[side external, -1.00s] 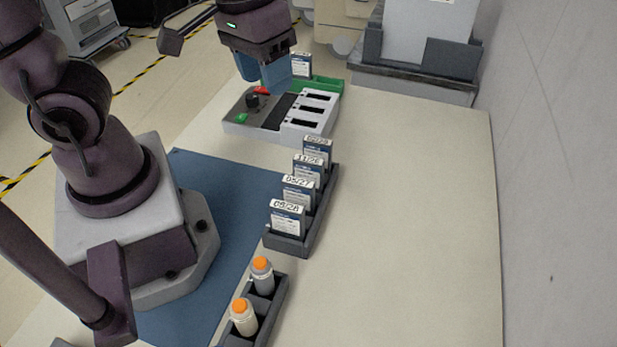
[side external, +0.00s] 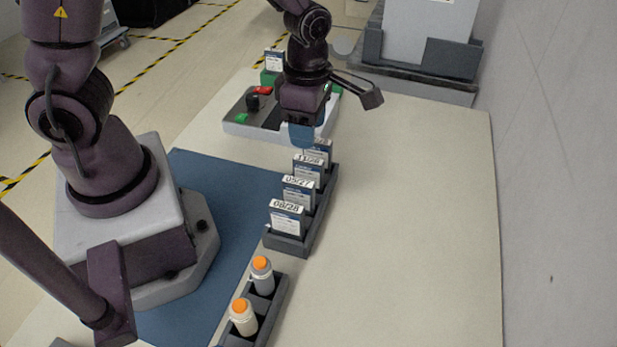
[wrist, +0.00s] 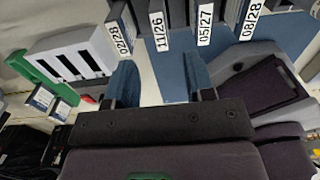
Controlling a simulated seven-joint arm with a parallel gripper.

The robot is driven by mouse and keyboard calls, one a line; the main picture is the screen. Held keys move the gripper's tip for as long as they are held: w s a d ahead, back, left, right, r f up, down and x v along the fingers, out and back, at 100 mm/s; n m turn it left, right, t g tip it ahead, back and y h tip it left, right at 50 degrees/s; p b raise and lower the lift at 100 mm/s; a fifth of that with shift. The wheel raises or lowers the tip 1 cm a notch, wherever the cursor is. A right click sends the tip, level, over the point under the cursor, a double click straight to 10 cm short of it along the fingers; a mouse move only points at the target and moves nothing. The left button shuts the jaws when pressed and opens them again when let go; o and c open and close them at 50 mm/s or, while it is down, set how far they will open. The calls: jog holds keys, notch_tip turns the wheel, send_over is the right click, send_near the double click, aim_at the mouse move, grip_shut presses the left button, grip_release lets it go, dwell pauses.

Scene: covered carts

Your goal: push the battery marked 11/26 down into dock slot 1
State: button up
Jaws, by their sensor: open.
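The battery marked 11/26 (side external: 309,171) stands upright in a dark rack (side external: 320,217); its label shows in the wrist view (wrist: 158,33). My gripper (side external: 301,134) is open and empty, above the rack near this battery and the one behind it. In the wrist view its two blue fingers (wrist: 161,82) are apart, with the 11/26 label beyond the gap. The dock (side external: 240,129) lies behind the gripper, its slots mostly hidden in the side view. In the wrist view the dock's white slot block (wrist: 72,50) shows dark, empty-looking slots; their numbers are not readable.
Batteries marked 05/27 (side external: 298,196) and 08/28 (side external: 286,220) stand nearer in the rack; another (wrist: 122,40) stands at its far end. A battery (side external: 274,61) stands by the dock's far side. Orange-capped bottles (side external: 262,275) stand in front. The table's right side is clear.

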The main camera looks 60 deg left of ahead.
aim_at(308, 172)
notch_tip(308, 172, down, 11)
dwell(0.5)
grip_shut()
